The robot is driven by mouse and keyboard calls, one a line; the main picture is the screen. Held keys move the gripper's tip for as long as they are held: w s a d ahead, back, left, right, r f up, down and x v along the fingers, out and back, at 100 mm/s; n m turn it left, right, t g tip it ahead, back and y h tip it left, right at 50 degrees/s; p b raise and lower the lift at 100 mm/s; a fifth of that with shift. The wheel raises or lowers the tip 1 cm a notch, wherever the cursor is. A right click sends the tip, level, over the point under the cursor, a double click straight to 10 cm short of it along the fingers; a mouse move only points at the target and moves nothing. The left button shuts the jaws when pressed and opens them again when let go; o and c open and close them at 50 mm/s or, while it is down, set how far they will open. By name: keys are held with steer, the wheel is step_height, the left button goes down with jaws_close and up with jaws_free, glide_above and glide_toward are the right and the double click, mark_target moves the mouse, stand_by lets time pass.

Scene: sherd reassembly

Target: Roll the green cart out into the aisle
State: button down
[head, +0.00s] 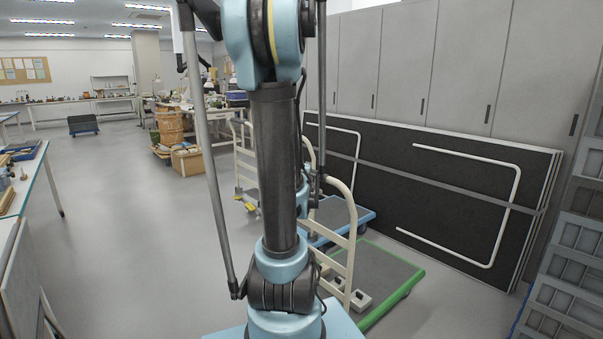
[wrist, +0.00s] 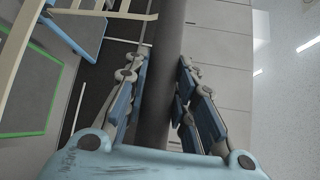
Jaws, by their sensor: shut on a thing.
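The green cart (head: 392,300) stands on the floor at the lower right in the head view, beside the wall panels. It has a grey deck, a green rim and a cream ladder-like handle at its near left. Its green rim also shows at the left of the wrist view (wrist: 24,136).
A blue cart (head: 325,218) stands just behind the green one. Dark panels (head: 385,185) with white bars lean on the cabinets at right; grey crates (head: 570,260) stand at far right. The aisle floor (head: 130,220) at left is clear, with a workbench (head: 25,180) along its left edge.

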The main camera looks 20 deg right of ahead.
steer(key=shift+f, duration=0.1)
steer(key=c, duration=1.3)
jaws_free()
steer(key=shift+w, duration=0.1)
steer(key=shift+a+v, duration=0.15)
steer(key=shift+v, duration=2.8)
steer(key=shift+a+v, duration=0.15)
steer(key=shift+v, duration=2.75)
steer(key=shift+f, duration=0.15)
